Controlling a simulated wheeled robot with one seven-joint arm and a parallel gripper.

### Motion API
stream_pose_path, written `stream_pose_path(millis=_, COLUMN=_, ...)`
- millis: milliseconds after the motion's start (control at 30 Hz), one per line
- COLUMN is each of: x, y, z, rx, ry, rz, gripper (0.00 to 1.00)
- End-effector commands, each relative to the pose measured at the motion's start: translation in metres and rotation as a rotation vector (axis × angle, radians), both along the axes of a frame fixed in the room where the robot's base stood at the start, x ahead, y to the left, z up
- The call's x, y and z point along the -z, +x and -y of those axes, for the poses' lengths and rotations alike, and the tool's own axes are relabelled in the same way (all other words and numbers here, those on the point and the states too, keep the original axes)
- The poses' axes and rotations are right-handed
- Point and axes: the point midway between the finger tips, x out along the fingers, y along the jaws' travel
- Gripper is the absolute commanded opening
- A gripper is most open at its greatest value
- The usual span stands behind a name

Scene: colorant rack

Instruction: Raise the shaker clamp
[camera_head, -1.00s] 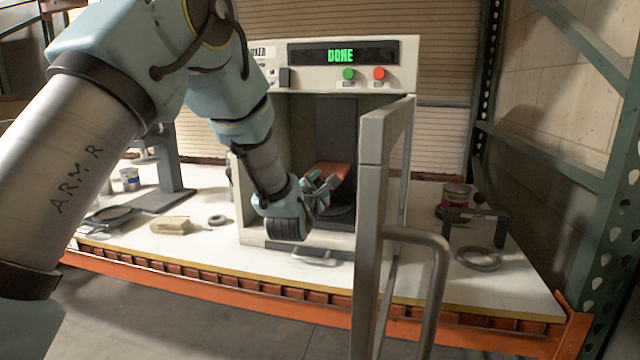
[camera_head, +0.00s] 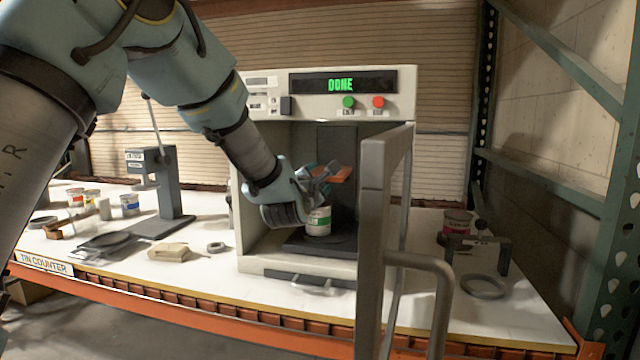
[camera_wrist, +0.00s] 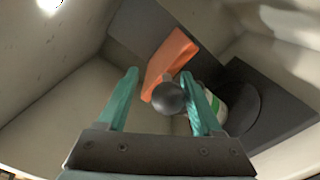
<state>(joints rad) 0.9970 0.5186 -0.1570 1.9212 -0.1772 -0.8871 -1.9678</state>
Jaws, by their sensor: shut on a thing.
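The shaker clamp (camera_head: 341,174) is an orange plate on the dark upright inside the open shaker (camera_head: 262,240). It also shows in the wrist view (camera_wrist: 172,58), with a dark round knob (camera_wrist: 169,98) at its near end. My gripper (camera_head: 322,178) reaches into the shaker from the left and is shut on the clamp at its knob. In the wrist view the knob lies between the teal fingers, against the right one. A white tin with a green label (camera_head: 318,222) stands on the dark base plate below the clamp, partly hidden by my gripper.
The shaker door (camera_head: 372,230) stands open at the right, its handle (camera_head: 440,290) jutting toward me. The display (camera_head: 342,84) reads DONE. A grey stand (camera_head: 175,185) and small tins (camera_head: 130,204) are at left. A ring (camera_head: 484,286) and a dark tin (camera_head: 457,222) lie right.

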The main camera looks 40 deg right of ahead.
Motion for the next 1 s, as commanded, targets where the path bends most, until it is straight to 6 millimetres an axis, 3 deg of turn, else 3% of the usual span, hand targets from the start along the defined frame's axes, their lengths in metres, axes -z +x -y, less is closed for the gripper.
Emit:
stream_pose_path(millis=33, x=-0.006, y=-0.002, z=0.002, rx=0.004, ry=-0.011, rz=0.005, gripper=0.64)
stream_pose_path(millis=667, x=0.001, y=-0.005, z=0.000, rx=0.007, ry=-0.001, rz=-0.001, gripper=0.66)
stream_pose_path(millis=833, x=0.004, y=-0.015, z=-0.017, rx=0.006, ry=0.001, rz=-0.002, gripper=0.66)
stream_pose_path(millis=1000, x=0.004, y=-0.033, z=-0.046, rx=0.006, ry=-0.001, rz=0.001, gripper=0.66)
